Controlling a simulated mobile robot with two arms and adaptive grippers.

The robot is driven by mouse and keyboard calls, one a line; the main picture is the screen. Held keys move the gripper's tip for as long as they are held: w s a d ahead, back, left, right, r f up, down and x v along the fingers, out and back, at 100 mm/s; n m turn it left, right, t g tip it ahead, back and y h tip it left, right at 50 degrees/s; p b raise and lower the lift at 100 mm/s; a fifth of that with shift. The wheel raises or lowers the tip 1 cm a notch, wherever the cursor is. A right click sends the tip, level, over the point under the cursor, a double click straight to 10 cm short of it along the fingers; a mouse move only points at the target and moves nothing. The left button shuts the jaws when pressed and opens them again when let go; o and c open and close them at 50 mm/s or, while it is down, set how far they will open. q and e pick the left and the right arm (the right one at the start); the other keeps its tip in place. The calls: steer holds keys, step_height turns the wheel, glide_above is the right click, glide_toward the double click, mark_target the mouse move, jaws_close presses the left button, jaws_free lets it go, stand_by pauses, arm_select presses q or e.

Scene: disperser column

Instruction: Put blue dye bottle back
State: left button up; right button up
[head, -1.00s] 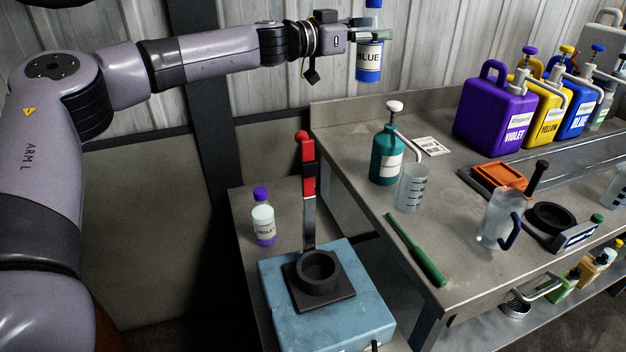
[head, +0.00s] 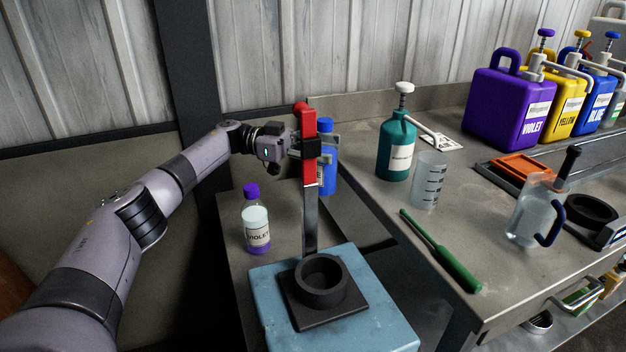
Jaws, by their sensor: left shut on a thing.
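The blue dye bottle (head: 328,174), with a blue cap, is behind the red-topped metal post, which hides part of it. My left gripper (head: 318,148) is shut on the bottle's upper part, and its fingers are partly covered by the post. The bottle is upright, low over the side table (head: 230,229) or on it; I cannot tell whether its base touches. The violet dye bottle (head: 256,222), with a purple cap, stands on the same table to the left of the post. My right gripper is not in view.
The red-topped post (head: 310,205) rises from a blue-grey mixer (head: 381,327) with a black round holder (head: 320,283).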

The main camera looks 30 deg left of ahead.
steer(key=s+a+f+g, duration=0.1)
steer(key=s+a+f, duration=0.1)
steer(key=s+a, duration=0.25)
arm_select(q)
step_height(320, 180, down, 11)
steer(key=s+a+m+g+b, duration=0.1)
steer(key=s+g+b, duration=0.1)
steer(key=b, duration=0.5)
steer(key=shift+s+a+r, duration=0.15)
steer(key=shift+s+a, duration=0.05)
steer(key=shift+a, duration=0.1)
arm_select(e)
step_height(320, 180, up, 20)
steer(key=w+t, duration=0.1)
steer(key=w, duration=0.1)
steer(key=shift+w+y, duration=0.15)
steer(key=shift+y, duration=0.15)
arm_select(q)
steer(key=shift+f+b, duration=0.5)
steer(key=shift+f, duration=0.1)
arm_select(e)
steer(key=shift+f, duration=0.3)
arm_select(q)
steer(key=o, duration=1.5)
steer(key=shift+c, duration=0.2)
